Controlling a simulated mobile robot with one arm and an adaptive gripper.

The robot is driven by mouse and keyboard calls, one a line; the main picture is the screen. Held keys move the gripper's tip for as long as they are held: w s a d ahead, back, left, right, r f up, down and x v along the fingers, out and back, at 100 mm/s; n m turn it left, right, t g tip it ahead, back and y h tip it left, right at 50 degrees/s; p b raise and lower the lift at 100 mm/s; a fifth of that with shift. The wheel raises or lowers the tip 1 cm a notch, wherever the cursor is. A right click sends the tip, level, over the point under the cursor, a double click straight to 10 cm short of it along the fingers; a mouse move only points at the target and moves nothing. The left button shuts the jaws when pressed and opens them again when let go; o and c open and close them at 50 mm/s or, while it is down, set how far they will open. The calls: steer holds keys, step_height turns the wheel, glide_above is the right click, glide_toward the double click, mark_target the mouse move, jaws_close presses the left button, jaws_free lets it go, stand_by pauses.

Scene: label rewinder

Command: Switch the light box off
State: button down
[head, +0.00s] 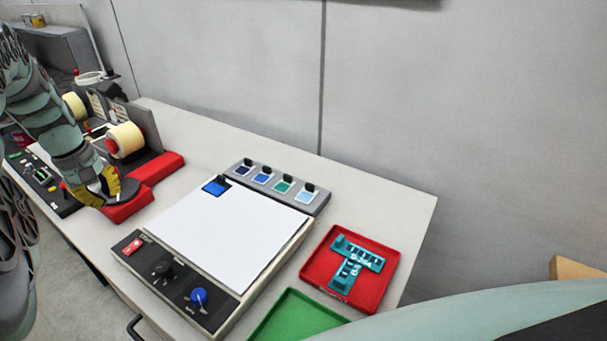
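The light box (222,238) is on the table in the middle of the head view, with a broad white top panel. The panel looks bright white, but I cannot tell for sure if it is lit. Its dark front strip carries a red rocker switch (133,246) at the left, a black knob (163,269) and a blue knob (199,296). The switch's position is too small to read. My gripper (108,192) is at the left, over the red base of the rewinder, apart from the light box. Its fingertips are not clear, so I cannot tell if it is open.
The label rewinder (128,140) with cream rolls stands left of the light box. A grey rack (318,205) of colour swatches lies behind it. A red tray (376,288) with teal pieces and a green tray (292,320) are at the right. The far right tabletop is clear.

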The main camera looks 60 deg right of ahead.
steer(key=shift+s, duration=0.1)
stand_by(0.3)
steer(key=b, duration=0.6)
glide_toward(140, 241)
steer(key=shift+w, duration=0.5)
steer(key=shift+f+p, duration=0.35)
steer(key=shift+p, duration=0.05)
steer(key=f, duration=0.2)
steer(key=f+p, duration=0.1)
steer(key=f, duration=0.2)
steer(key=shift+d+f+p, duration=0.3)
steer(key=shift+d+p, duration=0.05)
steer(key=shift+d, duration=0.05)
steer(key=shift+d+f, duration=0.1)
steer(key=shift+f, duration=0.8)
